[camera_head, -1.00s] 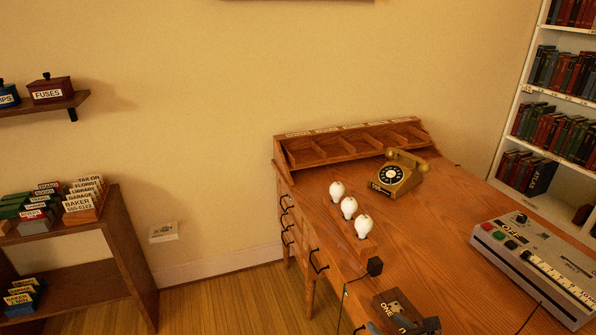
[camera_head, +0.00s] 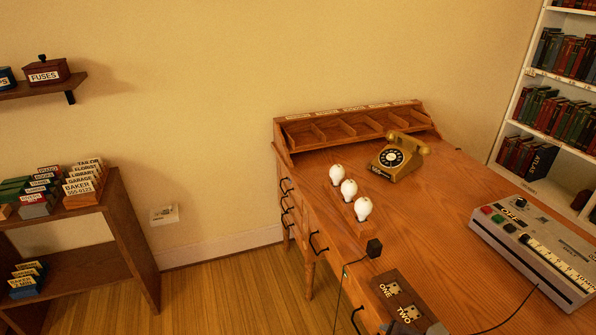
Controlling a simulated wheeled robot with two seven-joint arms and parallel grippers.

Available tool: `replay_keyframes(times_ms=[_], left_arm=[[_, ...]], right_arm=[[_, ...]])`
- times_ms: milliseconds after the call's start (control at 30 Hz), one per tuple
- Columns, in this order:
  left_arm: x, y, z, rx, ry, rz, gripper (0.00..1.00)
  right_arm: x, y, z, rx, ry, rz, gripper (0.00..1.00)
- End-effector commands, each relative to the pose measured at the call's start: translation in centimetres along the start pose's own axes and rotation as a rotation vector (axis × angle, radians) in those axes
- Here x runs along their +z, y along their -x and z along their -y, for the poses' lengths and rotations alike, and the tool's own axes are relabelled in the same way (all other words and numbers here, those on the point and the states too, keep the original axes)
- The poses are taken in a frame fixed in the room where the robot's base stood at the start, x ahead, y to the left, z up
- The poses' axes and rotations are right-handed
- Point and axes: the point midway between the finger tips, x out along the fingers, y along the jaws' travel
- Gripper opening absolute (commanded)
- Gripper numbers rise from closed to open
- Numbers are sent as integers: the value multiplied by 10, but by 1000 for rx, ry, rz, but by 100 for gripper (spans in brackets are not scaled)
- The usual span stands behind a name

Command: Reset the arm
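Small grey-dark parts (camera_head: 402,328) show at the bottom edge, in front of the two-socket panel on the desk. They look like the tip of one of my grippers, likely the right, but too little shows to tell its opening or whether it holds anything. My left gripper is not in view. The panel (camera_head: 408,289), marked ONE and TWO, lies near the desk's front edge, its lower part cut off or covered. A dark plug (camera_head: 374,248) with a cord sits at the desk edge above the panel.
The wooden desk (camera_head: 450,220) carries three white bulbs (camera_head: 349,190) in a row, a mustard dial telephone (camera_head: 398,157) and a grey device (camera_head: 535,250) with buttons. A low shelf (camera_head: 125,230) with card boxes stands left. Bare floor lies between. A bookcase (camera_head: 517,103) stands right.

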Motion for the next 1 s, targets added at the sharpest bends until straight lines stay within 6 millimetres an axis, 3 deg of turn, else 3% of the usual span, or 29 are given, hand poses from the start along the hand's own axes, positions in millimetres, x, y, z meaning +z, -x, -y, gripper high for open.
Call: replay_keyframes(times_ms=[200,500,767,1000], left_arm=[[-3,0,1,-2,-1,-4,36],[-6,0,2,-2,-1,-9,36],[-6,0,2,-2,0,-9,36],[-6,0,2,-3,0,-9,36]], right_arm=[[25,28,19,-105,-480,127,54],[55,60,42,-168,-951,311,54],[70,-10,69,-183,-934,330,54],[97,-84,116,-206,-926,359,54]])
